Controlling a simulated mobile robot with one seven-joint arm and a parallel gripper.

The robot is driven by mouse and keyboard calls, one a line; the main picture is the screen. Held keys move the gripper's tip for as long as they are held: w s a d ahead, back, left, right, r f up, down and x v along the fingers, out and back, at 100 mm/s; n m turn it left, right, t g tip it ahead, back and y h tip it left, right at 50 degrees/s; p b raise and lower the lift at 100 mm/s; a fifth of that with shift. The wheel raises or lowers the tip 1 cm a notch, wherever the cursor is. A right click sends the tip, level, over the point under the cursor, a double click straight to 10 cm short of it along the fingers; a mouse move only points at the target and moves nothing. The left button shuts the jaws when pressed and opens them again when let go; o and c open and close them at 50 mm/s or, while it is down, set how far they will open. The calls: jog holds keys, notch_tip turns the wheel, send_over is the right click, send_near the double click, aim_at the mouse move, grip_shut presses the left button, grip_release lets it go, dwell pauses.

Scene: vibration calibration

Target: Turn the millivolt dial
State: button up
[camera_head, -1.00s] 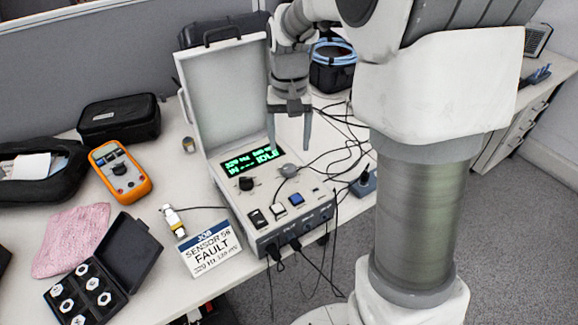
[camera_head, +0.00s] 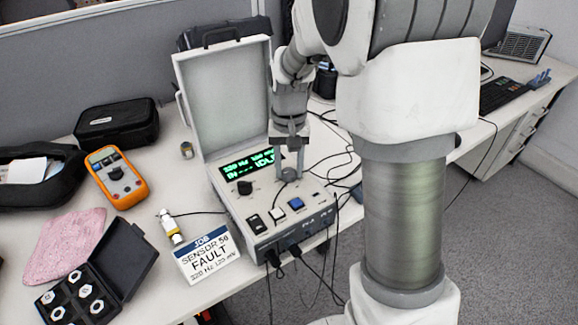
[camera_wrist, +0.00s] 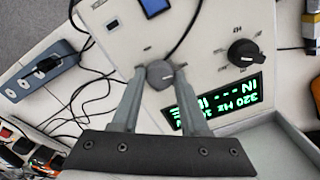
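The millivolt dial, a round grey knob (camera_wrist: 160,74), sits on the calibrator's sloping panel below the green display (camera_head: 250,163). It also shows in the head view (camera_head: 289,175). My gripper (camera_wrist: 161,70) points down at the panel, with one finger on each side of the grey knob, and looks shut on it. It also shows in the head view (camera_head: 290,176). A black frequency knob (camera_wrist: 243,53) on the same panel is clear of my fingers.
A rocker switch and white and blue buttons (camera_head: 296,203) line the panel's front. The open lid (camera_head: 222,95) stands behind; cables run right. A multimeter (camera_head: 117,176) and sensor (camera_head: 171,227) lie left.

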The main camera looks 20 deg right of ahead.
grip_shut()
jog(key=shift+r+m+p, duration=0.2)
jog(key=shift+m+p, duration=0.4)
jog(key=shift+p, duration=0.1)
jog(key=shift+f+m+p, duration=0.2)
jog(key=shift+m+p, duration=0.1)
jog(key=shift+m, duration=0.2)
jog(key=o, duration=0.6)
grip_release()
